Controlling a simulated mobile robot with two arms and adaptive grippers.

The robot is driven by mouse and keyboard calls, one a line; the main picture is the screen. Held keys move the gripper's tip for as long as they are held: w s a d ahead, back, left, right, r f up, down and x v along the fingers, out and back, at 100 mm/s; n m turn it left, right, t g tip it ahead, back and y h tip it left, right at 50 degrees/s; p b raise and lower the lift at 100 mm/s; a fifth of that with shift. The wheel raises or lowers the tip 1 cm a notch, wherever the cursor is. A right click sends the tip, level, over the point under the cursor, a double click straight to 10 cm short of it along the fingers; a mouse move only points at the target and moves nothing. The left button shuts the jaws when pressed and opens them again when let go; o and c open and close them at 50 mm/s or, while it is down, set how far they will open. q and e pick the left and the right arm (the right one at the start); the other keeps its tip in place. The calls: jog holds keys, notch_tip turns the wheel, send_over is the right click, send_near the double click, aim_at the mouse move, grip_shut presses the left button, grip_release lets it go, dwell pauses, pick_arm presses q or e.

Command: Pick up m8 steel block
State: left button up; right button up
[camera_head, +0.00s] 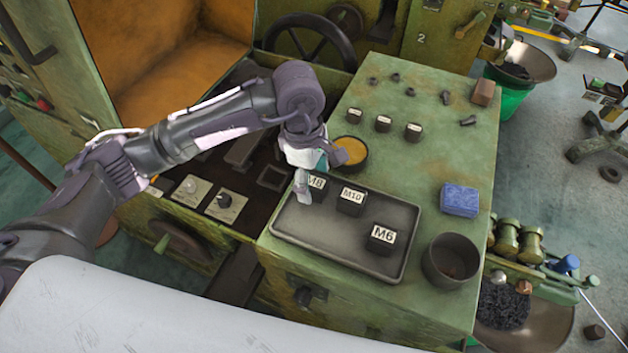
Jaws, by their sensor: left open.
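The M8 steel block (317,184) is a small dark block with a white label. It stands at the back left of a dark shallow tray (345,249), partly hidden by my left gripper. My left gripper (310,186) reaches down over the M8 block with its jaws open. One finger shows at the block's left side; whether it touches the block I cannot tell. The M10 block (351,201) stands just to the right of the M8 block. The M6 block (381,238) stands at the tray's front right. My right gripper is not in view.
On the green machine top stand a round tin with orange contents (350,152), a blue sponge (460,199) and a dark cup (452,260). Three small labelled blocks (383,123) and several bolts lie farther back. The tray's front left is clear.

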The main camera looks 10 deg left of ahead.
pick_arm(q)
grip_shut()
dwell(0.4)
jog(key=shift+w+r, duration=0.1)
